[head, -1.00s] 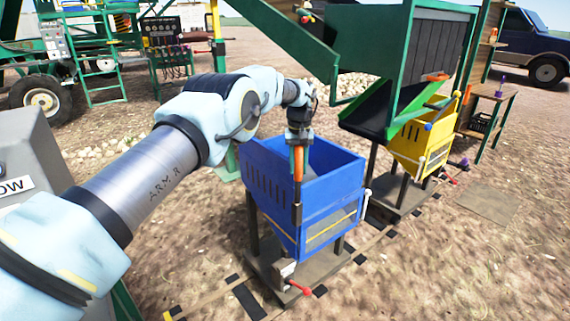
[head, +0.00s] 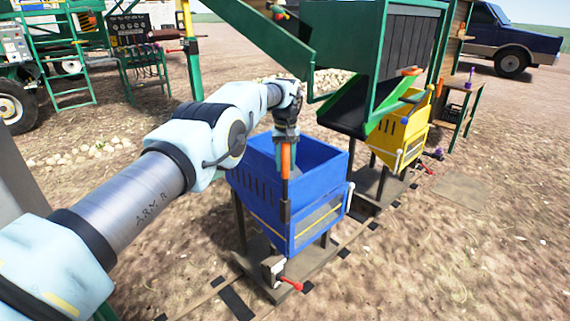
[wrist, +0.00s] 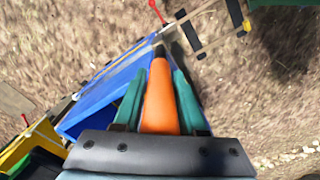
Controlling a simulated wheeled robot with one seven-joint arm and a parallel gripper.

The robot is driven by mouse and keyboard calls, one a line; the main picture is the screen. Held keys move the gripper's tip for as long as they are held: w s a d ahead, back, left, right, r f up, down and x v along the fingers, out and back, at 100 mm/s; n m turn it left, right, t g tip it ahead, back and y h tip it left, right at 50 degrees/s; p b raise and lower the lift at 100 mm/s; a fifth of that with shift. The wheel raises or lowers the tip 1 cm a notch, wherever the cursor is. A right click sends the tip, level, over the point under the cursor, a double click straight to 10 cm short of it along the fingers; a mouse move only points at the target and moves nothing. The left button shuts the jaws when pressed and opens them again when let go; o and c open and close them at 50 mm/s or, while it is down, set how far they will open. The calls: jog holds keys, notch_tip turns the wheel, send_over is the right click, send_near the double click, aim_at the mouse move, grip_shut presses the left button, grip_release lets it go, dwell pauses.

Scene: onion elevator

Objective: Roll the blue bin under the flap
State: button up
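The blue bin (head: 265,208) stands upright on a low wheeled cart (head: 300,268) on a track, with a red-handled clamp (head: 290,284) at the cart's near end. It also shows in the wrist view (wrist: 104,92). My gripper (head: 287,150) is at the bin's near side, its fingers closed around an upright orange handle (head: 286,162). The wrist view shows this handle (wrist: 160,100) between both teal fingers. The green flap (head: 395,112) hangs at an angle below the grey hopper (head: 405,50), behind and right of the blue bin. The bin is not beneath it.
A yellow bin (head: 397,140) stands farther along the track (head: 345,250), close to the flap. A small wooden table (head: 462,115) and a blue truck (head: 500,40) are behind at the right. Bare ground lies to the right of the track.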

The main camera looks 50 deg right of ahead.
jog(key=o, duration=0.3)
jog(key=shift+r, duration=0.5)
notch_tip(320, 180, up, 8)
jog(key=p, duration=0.3)
jog(key=shift+r+p, duration=0.9)
jog(key=shift+p, duration=0.2)
